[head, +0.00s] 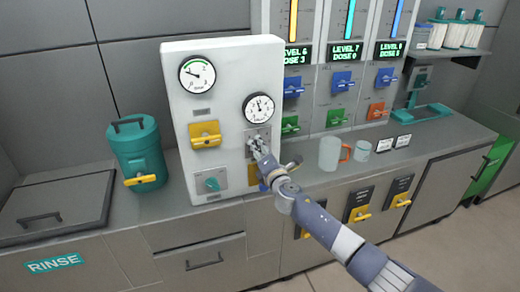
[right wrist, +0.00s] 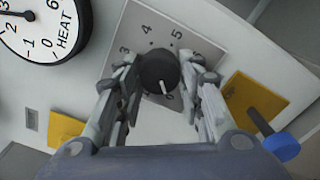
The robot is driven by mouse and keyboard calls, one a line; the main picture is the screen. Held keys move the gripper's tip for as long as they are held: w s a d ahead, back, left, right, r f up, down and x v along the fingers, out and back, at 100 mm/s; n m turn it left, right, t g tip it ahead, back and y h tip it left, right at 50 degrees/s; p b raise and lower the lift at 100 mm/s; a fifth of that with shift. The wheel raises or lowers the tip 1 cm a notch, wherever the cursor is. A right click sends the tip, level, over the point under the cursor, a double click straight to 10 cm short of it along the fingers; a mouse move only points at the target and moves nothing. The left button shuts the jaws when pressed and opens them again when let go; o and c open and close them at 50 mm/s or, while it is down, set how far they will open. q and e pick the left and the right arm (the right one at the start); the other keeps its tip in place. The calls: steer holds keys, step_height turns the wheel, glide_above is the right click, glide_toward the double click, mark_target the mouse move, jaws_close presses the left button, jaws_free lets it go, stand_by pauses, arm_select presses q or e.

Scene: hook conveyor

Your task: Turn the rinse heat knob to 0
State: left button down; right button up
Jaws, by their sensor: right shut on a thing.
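The rinse heat knob is a dark round knob (right wrist: 159,70) with a white pointer line, on a grey numbered plate (right wrist: 140,38) on the white panel (head: 228,80). My right gripper (right wrist: 160,76) is shut on it, with one finger on each side. The pointer faces down in the right wrist view, towards a mark that is hard to read. In the head view my right gripper (head: 254,144) hides most of the knob. The heat gauge (head: 258,107) sits just above; it also shows in the right wrist view (right wrist: 42,22). My left gripper is not in view.
A yellow lever valve (head: 205,134), a teal knob (head: 212,184) and a second gauge (head: 197,74) share the panel. A blue-ended handle (right wrist: 284,147) is close to my right gripper.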

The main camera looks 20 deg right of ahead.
steer(key=shift+f, duration=0.1)
steer(key=o, duration=1.1)
steer(key=shift+c, duration=0.2)
steer(key=s, duration=1.2)
steer(key=shift+d, duration=0.2)
